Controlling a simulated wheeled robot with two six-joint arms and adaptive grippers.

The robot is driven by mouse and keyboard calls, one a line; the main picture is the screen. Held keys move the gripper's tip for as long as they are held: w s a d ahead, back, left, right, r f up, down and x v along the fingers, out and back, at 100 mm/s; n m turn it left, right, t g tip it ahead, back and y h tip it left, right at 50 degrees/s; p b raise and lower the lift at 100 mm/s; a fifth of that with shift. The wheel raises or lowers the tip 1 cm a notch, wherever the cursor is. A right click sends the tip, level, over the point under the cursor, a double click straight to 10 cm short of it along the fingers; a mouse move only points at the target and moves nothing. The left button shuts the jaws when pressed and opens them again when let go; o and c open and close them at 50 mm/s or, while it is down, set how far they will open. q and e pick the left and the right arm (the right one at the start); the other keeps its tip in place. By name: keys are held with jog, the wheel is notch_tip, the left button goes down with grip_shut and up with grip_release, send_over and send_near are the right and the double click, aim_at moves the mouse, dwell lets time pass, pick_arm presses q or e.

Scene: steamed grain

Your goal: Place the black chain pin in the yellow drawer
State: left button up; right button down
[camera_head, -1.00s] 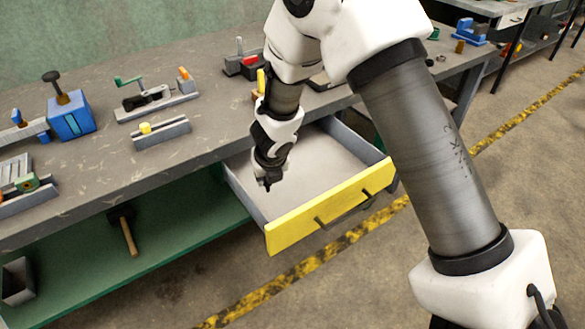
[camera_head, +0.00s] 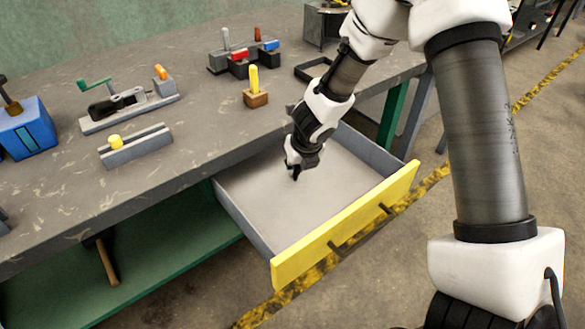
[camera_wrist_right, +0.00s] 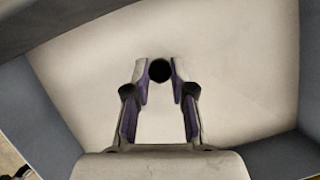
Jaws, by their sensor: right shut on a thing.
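The yellow drawer (camera_head: 345,228) is pulled open below the workbench, with its pale inside floor mostly bare. My right gripper (camera_head: 295,171) is over the drawer's inside, pointing down, near the bench side. In the right wrist view, the gripper (camera_wrist_right: 160,72) is shut on the black chain pin (camera_wrist_right: 160,70), seen end-on as a dark round shape between the fingertips. The drawer's pale floor (camera_wrist_right: 230,70) lies behind it. I cannot tell the height of the pin above the floor. My left gripper is not in view.
The workbench (camera_head: 200,165) borders the drawer. On it are a wooden block with a yellow handle (camera_head: 256,95), a grey slotted block with a yellow knob (camera_head: 135,147), a blue block (camera_head: 28,130) and a red-and-blue-handled fixture (camera_head: 240,62). A hammer (camera_head: 107,262) lies on the green shelf.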

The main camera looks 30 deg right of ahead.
jog(key=shift+s+d+r, duration=0.1)
jog(key=shift+s+d, duration=0.05)
jog(key=shift+d, duration=0.05)
jog(key=shift+s+d+f, duration=0.1)
jog(key=shift+d+f, duration=0.1)
jog(key=shift+d, duration=0.05)
jog(key=c, duration=1.3)
grip_release()
jog(key=o, duration=0.3)
jog(key=shift+a, duration=0.1)
jog(key=shift+w+a, duration=0.1)
jog(key=shift+w, duration=0.1)
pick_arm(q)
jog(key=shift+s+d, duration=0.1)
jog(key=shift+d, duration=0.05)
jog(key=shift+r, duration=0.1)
pick_arm(e)
jog(key=shift+s, duration=0.1)
jog(key=shift+r, duration=0.3)
pick_arm(q)
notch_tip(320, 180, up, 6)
jog(key=p, duration=0.5)
pick_arm(e)
jog(key=v, duration=1.1)
jog(key=shift+s+r, duration=0.2)
jog(key=shift+r, duration=0.1)
